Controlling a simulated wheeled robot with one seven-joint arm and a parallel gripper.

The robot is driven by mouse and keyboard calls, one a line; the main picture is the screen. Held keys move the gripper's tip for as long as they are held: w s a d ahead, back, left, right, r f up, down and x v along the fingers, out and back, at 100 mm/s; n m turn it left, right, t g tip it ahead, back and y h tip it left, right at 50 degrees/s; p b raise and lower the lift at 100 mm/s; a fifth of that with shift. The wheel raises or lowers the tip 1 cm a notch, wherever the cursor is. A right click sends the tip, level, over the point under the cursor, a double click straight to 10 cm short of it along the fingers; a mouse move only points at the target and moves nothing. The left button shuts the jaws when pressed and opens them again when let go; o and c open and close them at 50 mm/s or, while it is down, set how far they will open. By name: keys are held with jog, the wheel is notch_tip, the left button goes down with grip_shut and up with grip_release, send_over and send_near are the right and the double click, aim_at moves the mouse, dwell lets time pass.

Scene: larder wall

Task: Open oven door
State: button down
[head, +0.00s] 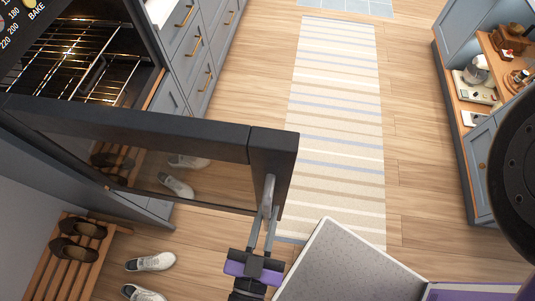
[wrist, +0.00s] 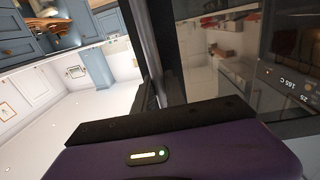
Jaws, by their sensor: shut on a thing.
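The oven door (head: 150,122), a dark frame with a glass pane, stands open, swung out from the oven cavity (head: 85,60). Wire racks show inside the cavity. The grey door handle (head: 269,188) is at the door's right end. My gripper (head: 265,212) is shut on this handle, its fingers around the lower part. In the wrist view, my purple gripper body fills the bottom, and the dark glass (wrist: 220,75) is beyond it. The exact finger contact is hidden there.
Shoes (head: 150,261) and a wooden shoe rack (head: 70,255) lie below the door at left. Grey drawers (head: 185,40) stand beyond the oven. A striped rug (head: 335,120) and open wood floor lie to the right. A blue cabinet (head: 480,165) is at far right.

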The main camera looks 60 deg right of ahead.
jog(key=shift+f, duration=0.15)
jog(key=c, duration=1.4)
grip_release()
jog(key=b+v, duration=0.2)
jog(key=v, duration=0.5)
jog(key=shift+s+a, duration=0.1)
jog(key=shift+a, duration=0.25)
